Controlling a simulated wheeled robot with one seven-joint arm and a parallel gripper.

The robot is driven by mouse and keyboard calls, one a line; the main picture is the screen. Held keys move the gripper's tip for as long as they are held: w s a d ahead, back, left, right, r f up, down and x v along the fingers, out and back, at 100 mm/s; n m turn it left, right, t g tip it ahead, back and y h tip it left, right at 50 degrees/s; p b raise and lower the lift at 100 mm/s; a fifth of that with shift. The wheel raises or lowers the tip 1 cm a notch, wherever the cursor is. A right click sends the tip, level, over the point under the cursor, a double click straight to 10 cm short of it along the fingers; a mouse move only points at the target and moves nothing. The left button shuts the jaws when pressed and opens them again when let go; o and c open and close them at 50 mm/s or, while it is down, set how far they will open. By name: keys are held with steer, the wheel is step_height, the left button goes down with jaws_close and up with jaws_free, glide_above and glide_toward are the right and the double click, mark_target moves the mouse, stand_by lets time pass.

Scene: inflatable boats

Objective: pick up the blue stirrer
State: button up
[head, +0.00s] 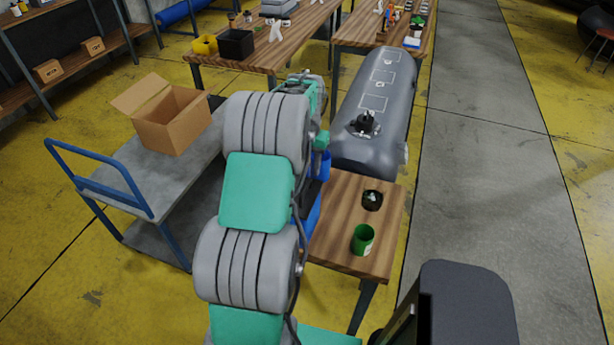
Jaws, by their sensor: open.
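I cannot make out a blue stirrer for certain. Blue surfaces (309,207) show between my arm and the small wooden table (338,258), partly covered by my arm, and I cannot tell what they belong to. My green and grey arm rises through the middle of the head view and reaches away from me. Its far links show beside the grey inflatable tube, but my gripper's fingers are hidden behind the arm.
The small table holds a green cup (362,239) and a dark round item (372,200). A grey inflatable tube (375,110) lies behind it. At left stands a cart (150,185) with an open cardboard box (172,122). Workbenches stand behind. The grey floor strip at right is clear.

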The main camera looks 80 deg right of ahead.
mark_target(307, 175)
steer(key=f, duration=0.3)
steer(key=shift+a+f+p, duration=0.2)
steer(key=shift+f+p, duration=0.2)
steer(key=shift+c, duration=0.5)
jaws_close()
